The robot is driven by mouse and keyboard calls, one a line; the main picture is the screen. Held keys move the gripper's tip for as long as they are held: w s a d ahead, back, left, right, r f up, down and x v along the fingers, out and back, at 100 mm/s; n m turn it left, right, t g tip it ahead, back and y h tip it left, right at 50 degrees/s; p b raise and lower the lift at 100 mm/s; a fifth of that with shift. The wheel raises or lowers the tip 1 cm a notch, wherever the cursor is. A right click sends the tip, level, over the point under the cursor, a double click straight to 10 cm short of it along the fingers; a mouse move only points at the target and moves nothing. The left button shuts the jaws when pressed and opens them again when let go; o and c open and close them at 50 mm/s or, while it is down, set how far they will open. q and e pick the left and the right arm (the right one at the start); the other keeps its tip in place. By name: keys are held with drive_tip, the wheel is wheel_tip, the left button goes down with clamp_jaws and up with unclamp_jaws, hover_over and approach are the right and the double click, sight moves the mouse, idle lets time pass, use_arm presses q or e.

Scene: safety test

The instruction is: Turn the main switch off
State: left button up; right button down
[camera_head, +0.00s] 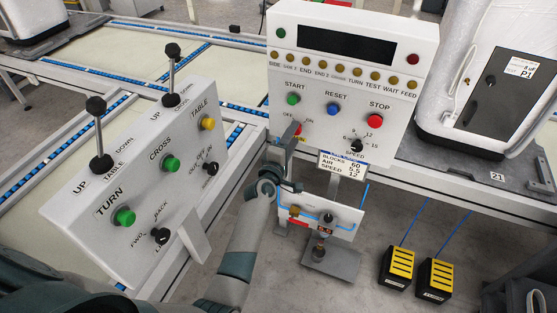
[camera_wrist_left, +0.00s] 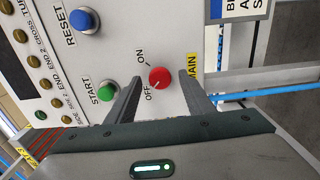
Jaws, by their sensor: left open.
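The main switch is a round red knob (camera_wrist_left: 159,77) on the white control panel, with ON and OFF printed beside it and a yellow MAIN label (camera_wrist_left: 194,65). I cannot tell for certain which mark the knob points to. My left gripper (camera_wrist_left: 160,82) is open, with one finger on each side of the knob; whether the fingers touch it is unclear. In the head view my left gripper (camera_head: 291,137) is at the panel's lower left and partly covers the switch (camera_head: 298,128). My right gripper is not in view.
The panel (camera_head: 330,75) also bears a green START button (camera_head: 293,99), blue RESET button (camera_head: 333,109) and red STOP button (camera_head: 376,121). A second console (camera_head: 140,185) with levers stands at left. Below are an air unit (camera_head: 345,224) and yellow-black pedals (camera_head: 397,266).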

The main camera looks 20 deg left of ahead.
use_arm(q)
drive_tip(key=s+b, duration=0.1)
drive_tip(key=s, duration=1.5)
drive_tip(key=shift+s+a, duration=0.25)
drive_tip(key=shift+s, duration=0.1)
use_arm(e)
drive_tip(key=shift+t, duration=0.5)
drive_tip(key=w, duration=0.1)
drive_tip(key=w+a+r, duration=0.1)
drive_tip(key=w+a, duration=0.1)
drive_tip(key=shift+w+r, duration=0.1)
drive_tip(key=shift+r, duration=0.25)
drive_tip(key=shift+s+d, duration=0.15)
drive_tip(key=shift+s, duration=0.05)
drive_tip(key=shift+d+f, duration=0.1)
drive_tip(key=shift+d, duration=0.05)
